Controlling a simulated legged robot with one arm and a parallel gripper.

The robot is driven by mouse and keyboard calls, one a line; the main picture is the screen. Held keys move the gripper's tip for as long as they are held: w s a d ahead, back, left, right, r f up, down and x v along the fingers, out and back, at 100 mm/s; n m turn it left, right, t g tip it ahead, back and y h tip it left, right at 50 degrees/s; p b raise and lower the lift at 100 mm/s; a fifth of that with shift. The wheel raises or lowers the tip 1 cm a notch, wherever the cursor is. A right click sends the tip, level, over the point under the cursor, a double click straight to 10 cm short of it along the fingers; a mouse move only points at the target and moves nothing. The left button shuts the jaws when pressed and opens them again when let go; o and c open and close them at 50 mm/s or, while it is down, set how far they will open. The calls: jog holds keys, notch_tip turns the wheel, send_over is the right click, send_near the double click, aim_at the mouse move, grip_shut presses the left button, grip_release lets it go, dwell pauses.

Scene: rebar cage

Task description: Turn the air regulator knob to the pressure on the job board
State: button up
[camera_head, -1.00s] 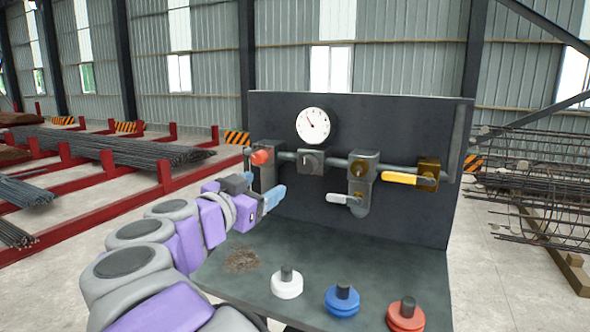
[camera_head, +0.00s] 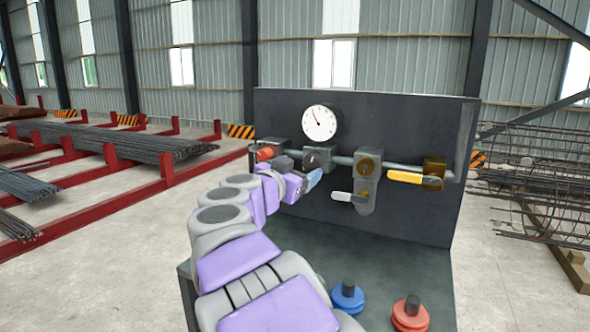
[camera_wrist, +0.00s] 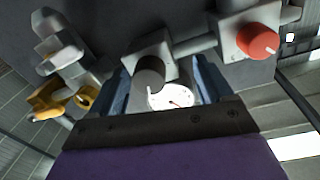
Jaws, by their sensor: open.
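A dark round knob (camera_head: 316,158) sits on a grey block on the pipe, just below the white gauge (camera_head: 320,122). I take this as the regulator knob. In the wrist view, the dark knob (camera_wrist: 149,74) lies between my two blue fingers, with the gauge (camera_wrist: 170,97) beyond it. My gripper (camera_head: 308,181) is open in front of the panel, close to the knob. Contact cannot be told. The gauge has a thin needle; its numbers are too small to read. I cannot make out a job board.
A red knob (camera_head: 265,153) is left of the dark one on the same pipe. A yellow-handled valve (camera_head: 408,177) and a white-handled lever (camera_head: 345,196) are to the right. Blue (camera_head: 347,299) and red (camera_head: 410,316) discs stand on the bench. Rebar racks are at left.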

aim_at(313, 165)
jog(key=d, duration=0.2)
jog(key=r, duration=0.1)
jog(key=shift+s+d, duration=0.3)
jog(key=shift+d, duration=0.1)
jog(key=shift+c, duration=1.3)
jog(key=shift+f, duration=0.1)
jog(key=shift+c, duration=0.8)
jog(key=shift+w+a+f, duration=0.1)
jog(key=shift+a+f, duration=0.05)
jog(key=shift+a, duration=0.6)
jog(key=c, duration=0.4)
jog(key=shift+d, duration=0.25)
jog(key=shift+c, duration=1.2)
jog(key=shift+a+r+m+p, duration=0.15)
jog(key=shift+r+m+p, duration=0.15)
jog(key=shift+p, duration=0.25)
jog(key=shift+f+m+p, duration=0.1)
jog(key=shift+m+p, duration=0.2)
